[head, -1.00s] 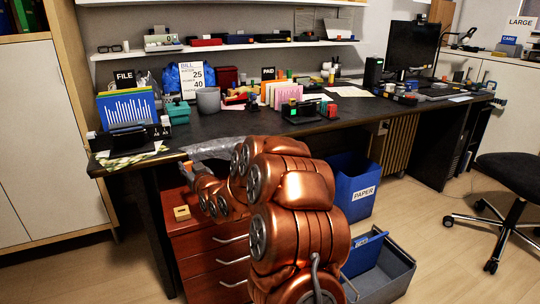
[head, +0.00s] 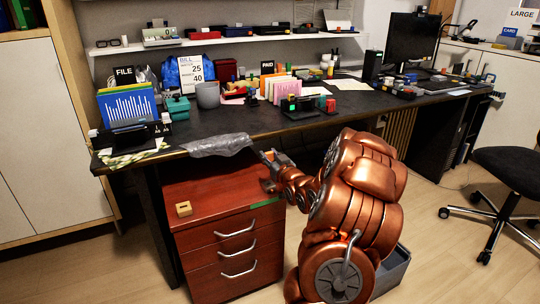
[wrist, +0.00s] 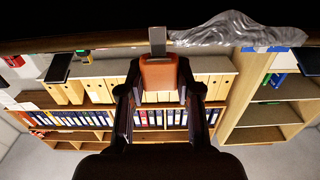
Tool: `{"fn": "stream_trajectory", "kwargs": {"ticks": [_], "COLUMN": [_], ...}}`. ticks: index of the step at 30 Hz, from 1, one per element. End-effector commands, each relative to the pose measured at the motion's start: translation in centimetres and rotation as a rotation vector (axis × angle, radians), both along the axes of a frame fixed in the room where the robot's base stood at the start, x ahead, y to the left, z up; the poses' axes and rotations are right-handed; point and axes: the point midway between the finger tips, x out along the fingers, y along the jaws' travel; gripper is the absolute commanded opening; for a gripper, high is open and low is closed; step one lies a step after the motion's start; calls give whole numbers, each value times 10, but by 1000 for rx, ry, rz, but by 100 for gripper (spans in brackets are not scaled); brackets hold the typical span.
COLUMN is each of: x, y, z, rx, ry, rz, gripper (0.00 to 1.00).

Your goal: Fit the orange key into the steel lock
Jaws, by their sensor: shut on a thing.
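In the wrist view my gripper (wrist: 158,90) is shut on the orange key (wrist: 160,74). The key's orange block sits between the two dark fingers, and its grey metal end (wrist: 157,40) points away from me towards a brown edge. In the head view my gripper (head: 272,166) is small and sits by the right side of the red cabinet's top, just below the desk edge. I cannot make out the key there. I cannot identify the steel lock in either view.
The red drawer cabinet (head: 226,236) stands under the dark desk (head: 330,112). A small tan block (head: 183,209) lies on its top. Crumpled clear plastic (head: 218,145) hangs over the desk edge and also shows in the wrist view (wrist: 240,30). Binder shelves (wrist: 160,118) fill the wrist background.

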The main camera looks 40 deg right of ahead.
Motion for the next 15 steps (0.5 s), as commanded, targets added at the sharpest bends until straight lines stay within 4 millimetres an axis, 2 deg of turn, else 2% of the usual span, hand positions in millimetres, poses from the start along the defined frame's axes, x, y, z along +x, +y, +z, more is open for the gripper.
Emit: {"fn": "stream_trajectory", "kwargs": {"ticks": [15], "x": [-2], "y": [2], "z": [-5], "rx": [0], "ry": [1], "rz": [3], "gripper": [7]}}
